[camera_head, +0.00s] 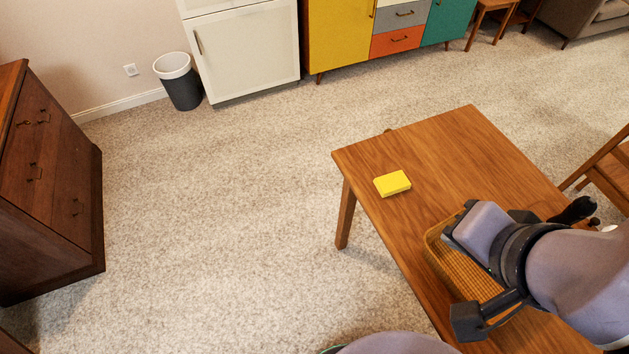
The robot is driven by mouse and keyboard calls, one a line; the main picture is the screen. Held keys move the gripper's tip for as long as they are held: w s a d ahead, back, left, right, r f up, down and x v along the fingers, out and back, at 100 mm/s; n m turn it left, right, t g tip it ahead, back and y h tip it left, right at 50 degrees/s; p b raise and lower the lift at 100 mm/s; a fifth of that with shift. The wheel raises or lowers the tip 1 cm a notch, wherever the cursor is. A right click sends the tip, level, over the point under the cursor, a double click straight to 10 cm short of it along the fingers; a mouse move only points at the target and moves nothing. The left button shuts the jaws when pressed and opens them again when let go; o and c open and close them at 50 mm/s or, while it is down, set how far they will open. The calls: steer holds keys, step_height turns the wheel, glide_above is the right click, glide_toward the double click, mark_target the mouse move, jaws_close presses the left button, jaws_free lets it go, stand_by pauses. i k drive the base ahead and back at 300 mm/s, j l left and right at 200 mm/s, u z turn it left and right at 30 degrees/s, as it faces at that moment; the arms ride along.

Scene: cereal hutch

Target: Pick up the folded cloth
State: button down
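A small yellow block-shaped item (392,183), which looks like the folded cloth, lies flat on the wooden table (440,150) near its left edge. Nothing touches it from above. My arm reaches in from the right, over the table's near part. My gripper (462,228) is at the end of this arm, to the right of and nearer than the yellow item, and clear of it. Its fingers are mostly hidden by my arm, so I cannot see whether they are open or shut.
A yellow-brown woven basket (447,268) is on the table, partly hidden under my arm. A wooden chair (606,170) stands at the table's right. A dark wooden dresser (50,190) is at the left, and a waste bin (182,85) stands by the wall. Carpet between is clear.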

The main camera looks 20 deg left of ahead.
mark_target(393, 183)
steer(key=u, duration=0.35)
steer(key=z, duration=1.65)
steer(key=u, duration=1.65)
steer(key=i+j+u, duration=0.2)
steer(key=i, duration=0.25)
steer(key=i+j+u, duration=0.2)
steer(key=i+j, duration=0.15)
steer(key=i, duration=0.1)
